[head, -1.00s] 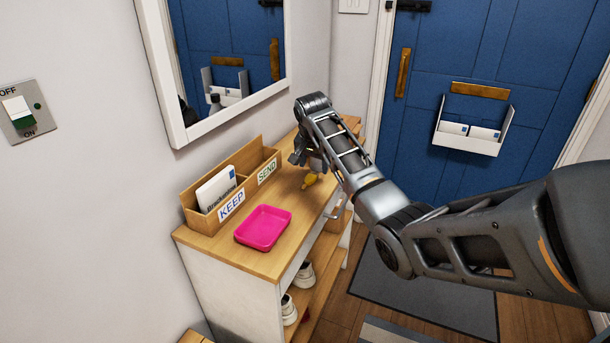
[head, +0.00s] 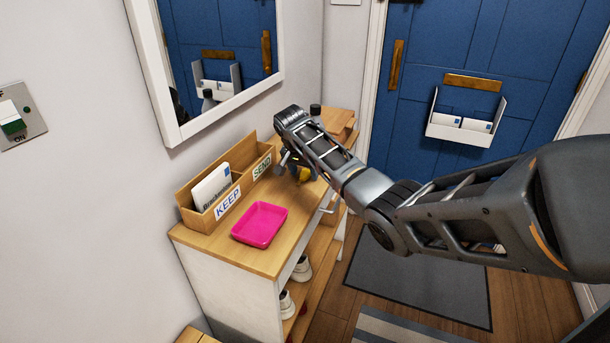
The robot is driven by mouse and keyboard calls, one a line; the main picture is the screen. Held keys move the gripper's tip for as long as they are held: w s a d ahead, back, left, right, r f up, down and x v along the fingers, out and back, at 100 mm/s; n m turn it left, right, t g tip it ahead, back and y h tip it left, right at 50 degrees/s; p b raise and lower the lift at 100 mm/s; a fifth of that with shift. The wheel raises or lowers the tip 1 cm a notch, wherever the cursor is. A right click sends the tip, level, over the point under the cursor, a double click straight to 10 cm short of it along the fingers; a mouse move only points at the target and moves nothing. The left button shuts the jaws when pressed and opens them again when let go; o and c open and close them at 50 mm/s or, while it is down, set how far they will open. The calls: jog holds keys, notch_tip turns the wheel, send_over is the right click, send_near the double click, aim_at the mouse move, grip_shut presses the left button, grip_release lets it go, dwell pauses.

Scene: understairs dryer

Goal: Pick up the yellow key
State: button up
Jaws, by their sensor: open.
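The yellow key (head: 304,175) is a small yellow shape on the wooden cabinet top (head: 262,262), near its front edge and right of the SEND compartment. My gripper (head: 294,168) is low over the cabinet top, right at the key, with its fingers pointing down. It is open. The gripper and forearm hide part of the key. I cannot tell whether the key lies between the fingers or touches one of them.
A pink tray (head: 259,224) and a wooden organiser (head: 206,223) labelled KEEP and SEND, with a white packet (head: 211,188), stand left of my gripper. A mirror (head: 220,65) hangs behind. A dark mat (head: 420,280) covers the floor before the blue door (head: 430,60).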

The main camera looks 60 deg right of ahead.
aim_at(306, 171)
jog(key=c, duration=1.1)
jog(key=shift+r, duration=0.15)
jog(key=shift+w+r, duration=0.1)
jog(key=shift+r, duration=0.45)
notch_tip(306, 171, up, 2)
jog(key=shift+r, duration=0.2)
jog(key=s+r, duration=0.2)
jog(key=s, duration=0.2)
jog(key=s+r, duration=0.3)
jog(key=s, duration=0.1)
jog(key=s+r+b, duration=0.1)
jog(key=s+r, duration=0.1)
jog(key=s, duration=0.1)
jog(key=shift+s+d+r, duration=0.15)
jog(key=shift+s+d, duration=0.2)
jog(key=shift+s, duration=0.05)
